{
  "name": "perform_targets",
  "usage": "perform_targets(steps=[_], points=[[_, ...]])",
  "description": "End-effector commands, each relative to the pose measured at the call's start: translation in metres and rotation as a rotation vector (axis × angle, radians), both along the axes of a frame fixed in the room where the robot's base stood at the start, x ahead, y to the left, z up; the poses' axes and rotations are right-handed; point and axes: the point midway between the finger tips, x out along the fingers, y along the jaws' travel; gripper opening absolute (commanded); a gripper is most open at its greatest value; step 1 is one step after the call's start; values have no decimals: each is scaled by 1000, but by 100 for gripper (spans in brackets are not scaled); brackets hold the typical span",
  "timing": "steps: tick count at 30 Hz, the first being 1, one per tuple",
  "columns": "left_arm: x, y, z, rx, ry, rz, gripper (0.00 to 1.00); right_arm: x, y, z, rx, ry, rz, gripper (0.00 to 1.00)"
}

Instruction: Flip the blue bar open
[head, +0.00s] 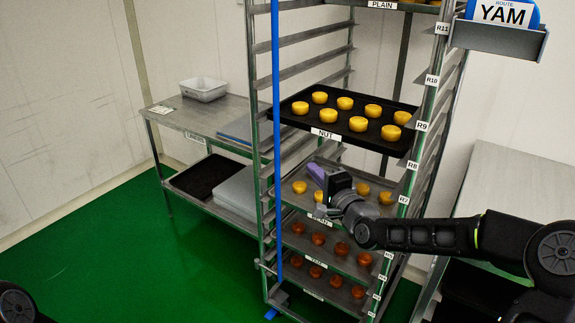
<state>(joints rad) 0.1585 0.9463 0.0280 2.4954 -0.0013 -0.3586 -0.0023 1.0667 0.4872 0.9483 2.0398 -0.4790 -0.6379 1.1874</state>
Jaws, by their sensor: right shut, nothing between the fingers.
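The blue bar (276,120) stands upright along the front left side of the metal rack (256,100). It runs from the top of the picture down to the rack's foot, with a blue piece at the floor. My right gripper (316,172) is shut and empty, its purple fingertips pointing up and left. It appears in front of the rack's middle trays, to the right of the blue bar, with a visible gap between them in the picture. My left gripper is out of view.
Trays of yellow cakes (328,115) and brown cakes (318,239) fill the rack. A steel table (190,116) with a white bin (204,88) stands left of it. A YAM sign holder (505,40) sits upper right. Green floor (130,250) is clear at left.

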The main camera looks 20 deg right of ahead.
Motion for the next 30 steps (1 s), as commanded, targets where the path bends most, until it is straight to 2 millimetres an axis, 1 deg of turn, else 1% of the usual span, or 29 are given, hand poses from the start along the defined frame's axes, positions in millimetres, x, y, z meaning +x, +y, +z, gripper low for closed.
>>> perform_targets(steps=[1,3,11,14,17,20,23,30], points=[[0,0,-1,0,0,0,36,0,-3,3,5,-7,-4,0],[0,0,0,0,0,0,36,0,-3,5,9,-9,-4,0],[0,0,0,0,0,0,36,1,-2,4,8,-7,-3,0],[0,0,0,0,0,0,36,5,-1,4,8,-7,-2,0],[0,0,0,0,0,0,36,13,1,4,9,-8,-1,0],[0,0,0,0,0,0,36,26,4,4,10,-6,-1,0],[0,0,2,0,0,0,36,43,7,5,10,-7,0,0],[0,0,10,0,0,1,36,92,15,5,11,-6,0,0]])
